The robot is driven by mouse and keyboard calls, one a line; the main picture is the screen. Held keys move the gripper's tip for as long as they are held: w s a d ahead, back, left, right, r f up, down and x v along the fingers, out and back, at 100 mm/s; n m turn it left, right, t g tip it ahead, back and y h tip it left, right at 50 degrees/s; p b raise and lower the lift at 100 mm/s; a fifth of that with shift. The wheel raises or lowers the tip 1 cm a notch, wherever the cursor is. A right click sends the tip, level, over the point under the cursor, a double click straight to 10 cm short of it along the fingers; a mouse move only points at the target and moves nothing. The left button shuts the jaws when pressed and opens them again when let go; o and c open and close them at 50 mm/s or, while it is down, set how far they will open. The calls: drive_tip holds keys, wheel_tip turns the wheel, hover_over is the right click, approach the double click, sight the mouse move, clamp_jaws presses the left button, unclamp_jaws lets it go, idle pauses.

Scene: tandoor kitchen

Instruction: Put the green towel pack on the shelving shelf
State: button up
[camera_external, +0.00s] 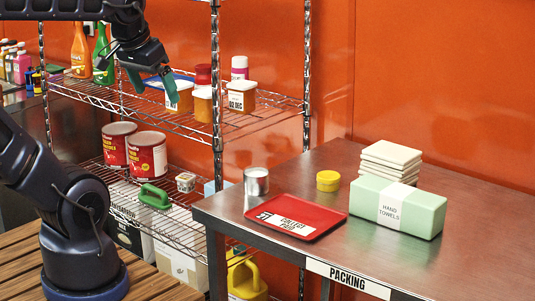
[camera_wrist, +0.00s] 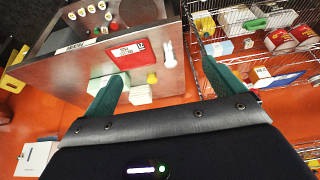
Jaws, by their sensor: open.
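The green towel pack (camera_external: 420,212) is a pale green block with a white band reading "HAND TOWELS". It lies on the steel packing table at the right of the external view. The wire shelving (camera_external: 190,124) stands left of the table, with an upper and a lower shelf in view. My gripper (camera_external: 152,86) is above the upper shelf at the upper left in the external view, far from the pack. Its teal fingers are spread and empty, as the wrist view (camera_wrist: 165,88) also shows.
The packing table (camera_external: 330,160) holds a red tray (camera_external: 282,226), a metal can (camera_external: 256,182), a yellow tub (camera_external: 328,181) and stacked white tiles (camera_external: 389,160). Spice tubs (camera_external: 242,96) stand on the upper shelf. Red cans (camera_external: 147,155) and a green-handled item (camera_external: 155,197) occupy the lower shelf.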

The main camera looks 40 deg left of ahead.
drive_tip(key=shift+w, duration=0.1)
drive_tip(key=m+g+h, duration=0.4)
drive_tip(key=m+g, duration=0.1)
drive_tip(key=m, duration=1.3)
hover_over(393, 189)
drive_tip(key=a, duration=0.3)
drive_tip(key=f, duration=2)
drive_tip(key=shift+s+f, duration=0.25)
drive_tip(key=shift+f, duration=0.05)
drive_tip(key=shift+w+d+f+h, duration=0.15)
drive_tip(key=shift+d+f+h, duration=0.15)
drive_tip(key=x, duration=0.5)
drive_tip(key=shift+w+d+f, duration=0.1)
drive_tip(key=shift+w+f, duration=0.05)
drive_tip(key=shift+f, duration=0.05)
drive_tip(key=shift+w+x, duration=0.25)
drive_tip(key=shift+x, duration=1.05)
drive_tip(key=shift+w+x, duration=0.2)
drive_tip(key=shift+x, duration=1.05)
drive_tip(key=shift+d+r, duration=0.1)
drive_tip(key=shift+d, duration=0.1)
